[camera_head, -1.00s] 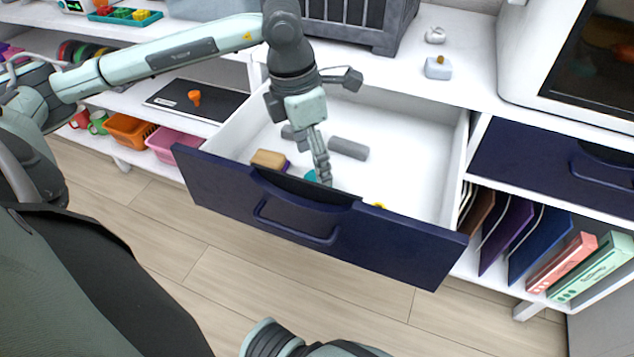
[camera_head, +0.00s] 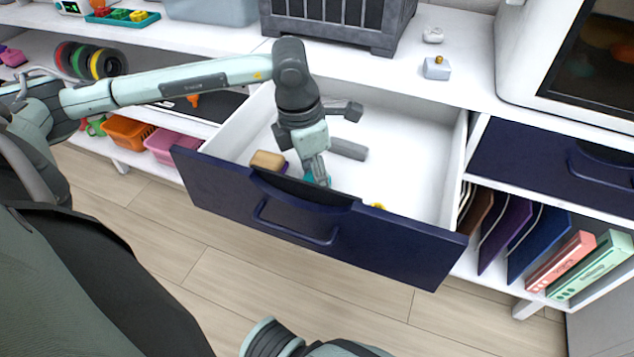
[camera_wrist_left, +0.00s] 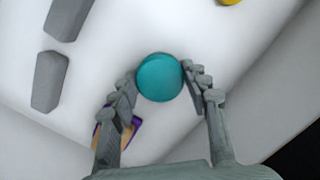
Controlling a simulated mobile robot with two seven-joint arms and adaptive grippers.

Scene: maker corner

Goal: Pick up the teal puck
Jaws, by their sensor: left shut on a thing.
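The teal puck (camera_head: 309,178) is inside the open navy drawer (camera_head: 215,192), near its front panel and partly hidden by my gripper in the head view. In the left wrist view the round teal puck (camera_wrist_left: 159,78) sits between the two finger ends. My left gripper (camera_head: 319,178) reaches down into the drawer and is shut on the puck. The puck appears at or close to the white drawer floor; I cannot tell whether it is clear of it. My right gripper is not in view.
A tan and purple block (camera_head: 267,160) lies left of the puck, close to a finger. A grey bar (camera_head: 347,149) lies behind, and a second grey bar (camera_wrist_left: 50,82) shows in the wrist view. A yellow item (camera_head: 377,206) is near the front panel. The drawer's right side is clear.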

